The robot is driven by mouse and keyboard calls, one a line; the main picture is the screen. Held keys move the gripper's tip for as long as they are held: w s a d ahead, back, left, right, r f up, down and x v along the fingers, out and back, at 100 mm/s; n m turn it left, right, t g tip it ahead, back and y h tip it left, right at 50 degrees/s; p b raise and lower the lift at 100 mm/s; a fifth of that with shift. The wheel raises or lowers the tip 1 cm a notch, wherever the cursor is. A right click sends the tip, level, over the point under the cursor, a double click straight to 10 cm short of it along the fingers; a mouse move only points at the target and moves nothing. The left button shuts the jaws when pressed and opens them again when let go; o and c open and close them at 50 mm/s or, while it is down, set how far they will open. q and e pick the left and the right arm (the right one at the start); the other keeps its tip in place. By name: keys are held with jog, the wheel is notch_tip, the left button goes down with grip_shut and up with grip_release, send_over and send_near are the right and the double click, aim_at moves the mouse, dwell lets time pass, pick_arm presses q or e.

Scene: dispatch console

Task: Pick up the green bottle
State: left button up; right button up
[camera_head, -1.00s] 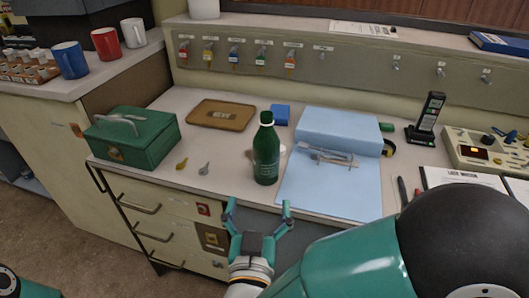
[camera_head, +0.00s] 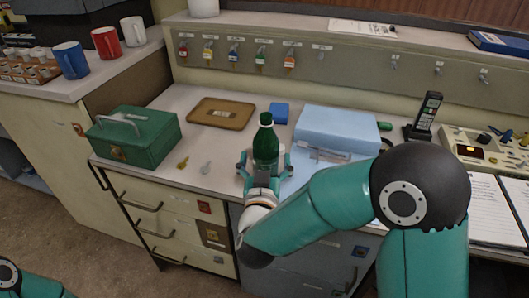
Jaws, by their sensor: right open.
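The green bottle (camera_head: 265,148) stands upright on the desk, a little left of the blue mat. My right gripper (camera_head: 264,164) is at the bottle, with one finger on each side of it. The fingers are spread open around its lower part. Whether either finger touches the bottle I cannot tell. The bottle's base is hidden behind the gripper. A bit of my left arm (camera_head: 22,284) shows at the bottom left corner; its gripper is out of view.
A green cash box (camera_head: 135,138) and two keys (camera_head: 194,165) lie left of the bottle. A brown tray (camera_head: 222,113) and a blue block (camera_head: 279,113) are behind it. A light blue case (camera_head: 338,130) stands to the right. A black handset (camera_head: 428,112) is farther right.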

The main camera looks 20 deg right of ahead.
jog(key=shift+w+d, duration=0.15)
jog(key=shift+w, duration=0.25)
jog(key=c, duration=1.4)
jog(key=shift+o, duration=0.2)
jog(key=shift+r, duration=0.25)
